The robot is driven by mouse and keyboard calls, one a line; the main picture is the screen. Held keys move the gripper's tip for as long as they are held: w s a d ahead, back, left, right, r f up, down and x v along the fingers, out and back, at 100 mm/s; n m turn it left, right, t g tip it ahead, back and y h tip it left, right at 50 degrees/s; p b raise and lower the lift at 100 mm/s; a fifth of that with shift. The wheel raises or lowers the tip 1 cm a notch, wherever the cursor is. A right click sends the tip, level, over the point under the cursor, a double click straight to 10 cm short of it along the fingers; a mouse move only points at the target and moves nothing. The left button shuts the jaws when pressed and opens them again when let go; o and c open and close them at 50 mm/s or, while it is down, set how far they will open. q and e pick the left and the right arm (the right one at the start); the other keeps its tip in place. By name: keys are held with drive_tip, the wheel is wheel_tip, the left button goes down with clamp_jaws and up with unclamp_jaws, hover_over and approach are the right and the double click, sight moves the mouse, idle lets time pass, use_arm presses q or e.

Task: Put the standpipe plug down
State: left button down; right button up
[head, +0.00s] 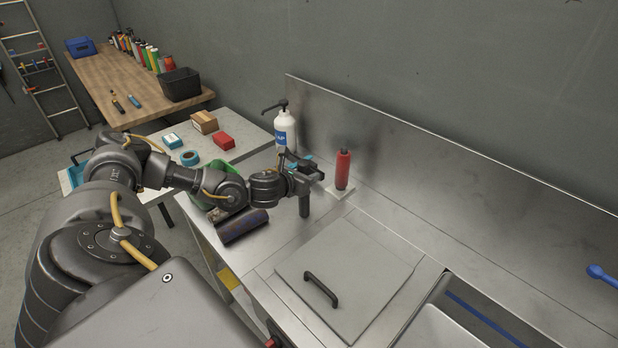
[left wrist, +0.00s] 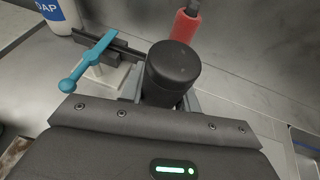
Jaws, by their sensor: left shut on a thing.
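My left gripper (head: 303,181) is shut on a dark upright cylinder, which I take to be the standpipe plug (head: 304,206). It hangs below the jaws over the left part of the steel counter (head: 330,222). I cannot tell whether its lower end touches the counter. In the left wrist view the plug's round dark top (left wrist: 172,65) sits between the fingers. My right gripper is not in view.
Just beyond the gripper are a red cylinder (head: 343,168), a blue lever (left wrist: 88,62) on a pale block and a white pump bottle (head: 285,130). A dark blue roll (head: 242,226) lies left. A handled lid (head: 345,275) covers the counter's front, beside a sink (head: 450,325).

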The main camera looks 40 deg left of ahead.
use_arm(q)
drive_tip(key=shift+f, duration=0.25)
drive_tip(key=c, duration=1)
unclamp_jaws()
drive_tip(key=shift+r, duration=0.1)
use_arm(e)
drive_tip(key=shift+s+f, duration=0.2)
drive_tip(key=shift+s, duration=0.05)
use_arm(q)
drive_tip(key=b+v, duration=0.5)
drive_tip(key=v, duration=0.7)
drive_tip(key=shift+r, duration=0.15)
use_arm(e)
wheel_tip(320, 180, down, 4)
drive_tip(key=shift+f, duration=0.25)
